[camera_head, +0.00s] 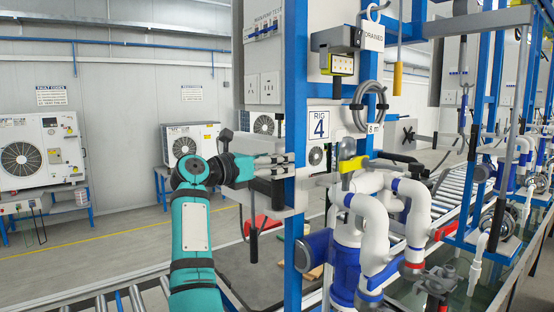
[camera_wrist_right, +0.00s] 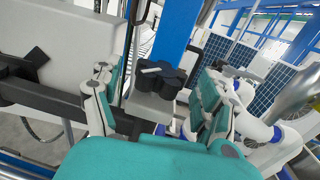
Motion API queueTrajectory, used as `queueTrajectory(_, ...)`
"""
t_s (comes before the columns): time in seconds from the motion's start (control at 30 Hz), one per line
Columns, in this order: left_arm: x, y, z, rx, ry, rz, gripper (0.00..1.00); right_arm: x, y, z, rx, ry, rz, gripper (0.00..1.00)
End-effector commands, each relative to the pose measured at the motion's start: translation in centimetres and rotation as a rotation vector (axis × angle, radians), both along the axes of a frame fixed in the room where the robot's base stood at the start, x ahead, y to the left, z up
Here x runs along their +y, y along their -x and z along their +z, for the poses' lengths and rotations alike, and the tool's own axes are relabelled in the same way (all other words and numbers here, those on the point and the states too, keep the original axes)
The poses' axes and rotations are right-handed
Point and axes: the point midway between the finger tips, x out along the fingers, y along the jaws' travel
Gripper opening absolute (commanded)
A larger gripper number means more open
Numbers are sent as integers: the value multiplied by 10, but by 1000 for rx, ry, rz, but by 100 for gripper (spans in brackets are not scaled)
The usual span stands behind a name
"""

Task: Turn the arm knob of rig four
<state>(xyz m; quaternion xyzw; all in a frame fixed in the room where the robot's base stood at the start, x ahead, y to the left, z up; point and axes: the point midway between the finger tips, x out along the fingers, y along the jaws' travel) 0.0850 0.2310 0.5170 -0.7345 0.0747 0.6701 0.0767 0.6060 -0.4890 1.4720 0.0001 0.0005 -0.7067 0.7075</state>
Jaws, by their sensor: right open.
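The rig four sign (camera_head: 319,125) hangs on a blue-framed test station in the head view. My right gripper (camera_head: 273,166) is beside the front blue post, left of the sign, reaching to the right. In the right wrist view, a black lobed knob (camera_wrist_right: 160,78) with a light pointer line sits on a grey block. My right gripper (camera_wrist_right: 157,92) is open there, with one finger on each side of the knob. I cannot tell whether the fingers touch it. In the head view the knob is not clearly visible behind the gripper. My left gripper is not in view.
White pipes and a blue pump (camera_head: 346,262) stand right of the post. A red-handled part (camera_head: 262,222) hangs below the gripper. A similar black knob (camera_head: 409,135) is on a grey box farther right.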

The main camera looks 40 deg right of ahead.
Motion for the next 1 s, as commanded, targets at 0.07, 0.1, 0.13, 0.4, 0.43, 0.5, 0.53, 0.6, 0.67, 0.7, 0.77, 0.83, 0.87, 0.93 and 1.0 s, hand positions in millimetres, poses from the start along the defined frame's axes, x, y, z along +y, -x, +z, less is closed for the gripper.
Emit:
queueTrajectory(0.07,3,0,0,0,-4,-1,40,0,0,0,0,0,0,74)
queueTrajectory(0.1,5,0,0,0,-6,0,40,0,0,0,0,0,0,69)
queueTrajectory(0.13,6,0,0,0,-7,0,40,0,0,0,0,0,0,65)
queueTrajectory(0.4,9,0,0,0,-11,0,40,0,0,0,0,0,0,30)
queueTrajectory(0.43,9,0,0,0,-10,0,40,0,0,0,0,0,0,26)
queueTrajectory(0.5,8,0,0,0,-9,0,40,0,0,0,0,0,-1,20)
queueTrajectory(0.53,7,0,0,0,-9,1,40,0,0,0,0,-1,0,20)
queueTrajectory(0.6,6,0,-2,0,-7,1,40,0,0,0,-1,-1,3,20)
queueTrajectory(0.67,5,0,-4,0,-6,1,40,0,1,-1,-2,-1,10,20)
queueTrajectory(0.7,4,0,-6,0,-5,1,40,0,1,-2,-2,-2,18,20)
queueTrajectory(0.77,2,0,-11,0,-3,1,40,0,2,-3,-4,-2,37,20)
queueTrajectory(0.83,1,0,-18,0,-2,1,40,0,2,-4,-6,-1,67,20)
queueTrajectory(0.87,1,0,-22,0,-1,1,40,0,3,-5,-7,-2,82,20)
queueTrajectory(0.93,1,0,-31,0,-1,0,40,0,4,-6,-8,-2,124,20)
queueTrajectory(1.0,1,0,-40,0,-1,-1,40,0,5,-6,-9,-1,174,20)
